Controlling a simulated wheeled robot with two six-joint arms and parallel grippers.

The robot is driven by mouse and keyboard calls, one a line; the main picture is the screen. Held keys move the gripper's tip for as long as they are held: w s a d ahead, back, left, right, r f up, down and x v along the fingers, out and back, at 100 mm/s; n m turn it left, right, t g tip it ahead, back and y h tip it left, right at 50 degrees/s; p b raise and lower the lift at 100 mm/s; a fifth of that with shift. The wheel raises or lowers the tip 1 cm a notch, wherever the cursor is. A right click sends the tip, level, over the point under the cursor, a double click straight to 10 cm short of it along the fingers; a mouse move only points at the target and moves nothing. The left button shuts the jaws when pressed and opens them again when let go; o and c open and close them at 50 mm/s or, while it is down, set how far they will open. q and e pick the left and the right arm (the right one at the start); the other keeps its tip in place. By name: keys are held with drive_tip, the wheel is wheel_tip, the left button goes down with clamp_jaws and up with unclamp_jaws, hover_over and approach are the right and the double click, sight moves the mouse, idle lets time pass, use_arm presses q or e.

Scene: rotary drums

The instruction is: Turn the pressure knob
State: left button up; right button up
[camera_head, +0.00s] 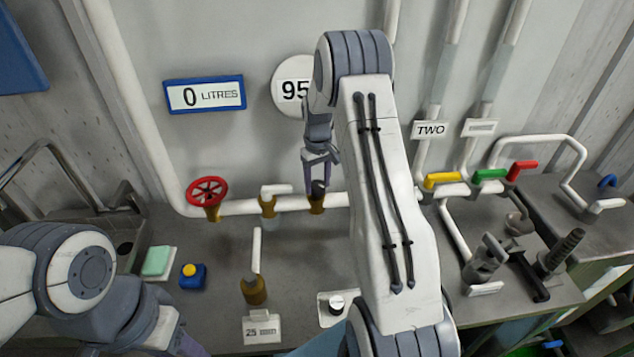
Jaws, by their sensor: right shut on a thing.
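The pressure knob (317,188) is a small black knob on a brass fitting on the white wall pipe, below the round gauge (293,87) that reads "95", partly hidden by my right arm. My right gripper (319,181) comes down on the knob from above, its fingers shut around it. The knob's top is hidden between the fingers. My left arm is at the lower left, and its fingers do not show.
A red valve wheel (207,191) and a brass tap (268,203) sit left of the knob on the same pipe. A sign (204,95) reads "0 LITRES". Yellow (442,179), green (490,175) and red (521,170) handles are at right. A blue button box (193,276) stands on the bench.

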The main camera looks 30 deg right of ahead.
sight(317, 183)
drive_tip(key=o, duration=1.3)
drive_tip(key=shift+w+r, duration=0.15)
drive_tip(key=shift+o, duration=0.4)
wheel_tip(317, 183, up, 10)
drive_tip(key=b, duration=0.3)
drive_tip(key=shift+r, duration=0.2)
